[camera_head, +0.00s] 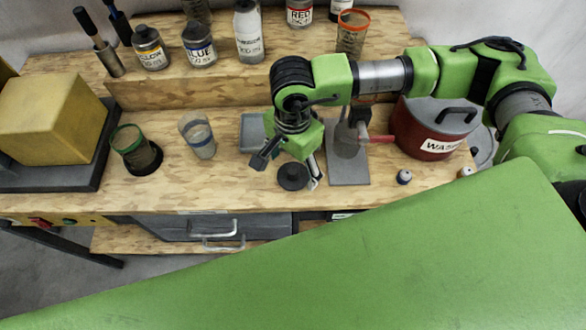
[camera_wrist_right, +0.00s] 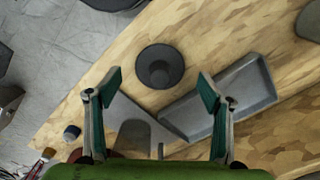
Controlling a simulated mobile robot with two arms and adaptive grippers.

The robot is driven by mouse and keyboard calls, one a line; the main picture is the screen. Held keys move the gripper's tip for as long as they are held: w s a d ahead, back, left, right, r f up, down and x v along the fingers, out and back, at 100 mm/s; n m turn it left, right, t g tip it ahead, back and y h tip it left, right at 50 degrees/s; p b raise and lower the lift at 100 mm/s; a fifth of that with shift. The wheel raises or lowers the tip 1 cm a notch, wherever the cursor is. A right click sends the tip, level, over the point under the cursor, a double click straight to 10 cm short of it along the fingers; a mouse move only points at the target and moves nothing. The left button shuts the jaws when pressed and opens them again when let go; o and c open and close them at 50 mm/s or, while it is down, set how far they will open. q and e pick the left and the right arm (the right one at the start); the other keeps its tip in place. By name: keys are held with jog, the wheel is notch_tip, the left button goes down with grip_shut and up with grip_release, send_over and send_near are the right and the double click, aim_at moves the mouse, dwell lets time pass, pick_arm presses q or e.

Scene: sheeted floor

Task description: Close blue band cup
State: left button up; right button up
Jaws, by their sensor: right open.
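The blue band cup (camera_head: 198,136) is a clear cup with a blue band, standing uncovered on the wooden bench, left of the grey tray. A round black lid with a central knob (camera_head: 292,176) lies flat near the bench's front edge. It also shows in the right wrist view (camera_wrist_right: 160,68). My right gripper (camera_head: 287,170) is open and empty, pointing down over the lid. In the wrist view its two fingers (camera_wrist_right: 160,84) are spread wide, with the lid ahead between them, untouched. My left gripper is not in view.
A grey tray (camera_head: 252,132) lies behind the gripper, also in the wrist view (camera_wrist_right: 262,88). A green band cup (camera_head: 128,140) stands at left. A grey stand plate (camera_head: 348,170) and red pot (camera_head: 430,130) are at right. Bottles line the raised shelf. Bench front-left is clear.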

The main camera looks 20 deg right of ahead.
jog(key=shift+f, duration=0.9)
jog(key=shift+s, duration=0.1)
jog(key=c, duration=1.8)
